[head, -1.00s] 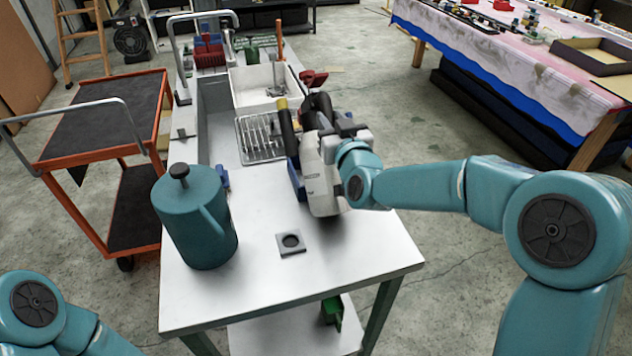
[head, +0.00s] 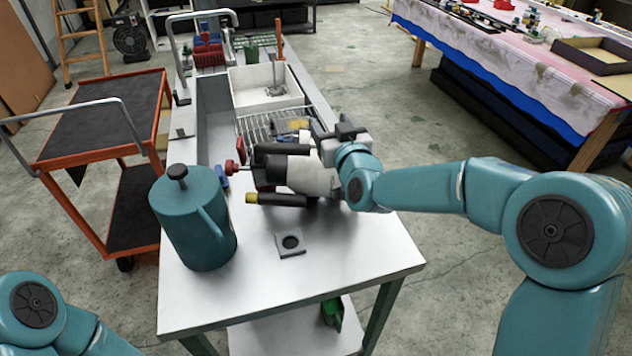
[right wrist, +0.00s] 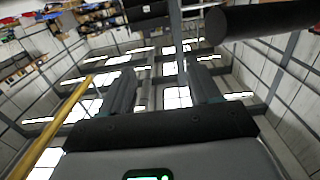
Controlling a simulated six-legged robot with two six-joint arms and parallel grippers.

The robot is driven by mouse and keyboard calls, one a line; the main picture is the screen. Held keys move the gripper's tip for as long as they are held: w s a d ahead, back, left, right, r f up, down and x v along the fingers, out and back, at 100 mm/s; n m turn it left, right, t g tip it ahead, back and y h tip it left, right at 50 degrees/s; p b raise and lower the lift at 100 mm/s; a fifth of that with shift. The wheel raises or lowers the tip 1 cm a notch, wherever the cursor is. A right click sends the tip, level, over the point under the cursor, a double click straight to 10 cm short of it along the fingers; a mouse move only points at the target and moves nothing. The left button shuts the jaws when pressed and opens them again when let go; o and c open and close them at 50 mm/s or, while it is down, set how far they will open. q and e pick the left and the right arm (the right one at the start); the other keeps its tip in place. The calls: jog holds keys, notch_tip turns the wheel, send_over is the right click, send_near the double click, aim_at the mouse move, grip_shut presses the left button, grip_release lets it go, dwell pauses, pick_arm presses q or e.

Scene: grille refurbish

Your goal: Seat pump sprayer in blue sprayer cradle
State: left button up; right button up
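My left gripper is out of view.
A teal canister (head: 188,225) with a black knob stands at the bench's left front. A small grey plate (head: 279,246) with a round hole lies near the front. A wire rack (head: 250,128) and white basin (head: 250,88) lie behind. The front right bench is clear.

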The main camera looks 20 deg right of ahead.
jog(key=o, duration=0.3)
jog(key=shift+s+r, duration=0.2)
jog(key=shift+s+f+b, duration=0.1)
jog(key=shift+s+b, duration=0.1)
jog(key=shift+b, duration=0.1)
jog(key=s+b, duration=0.2)
jog(key=s, duration=0.4)
jog(key=shift+s+r+b, duration=0.2)
jog(key=shift+b, duration=0.1)
jog(key=shift+d, duration=0.1)
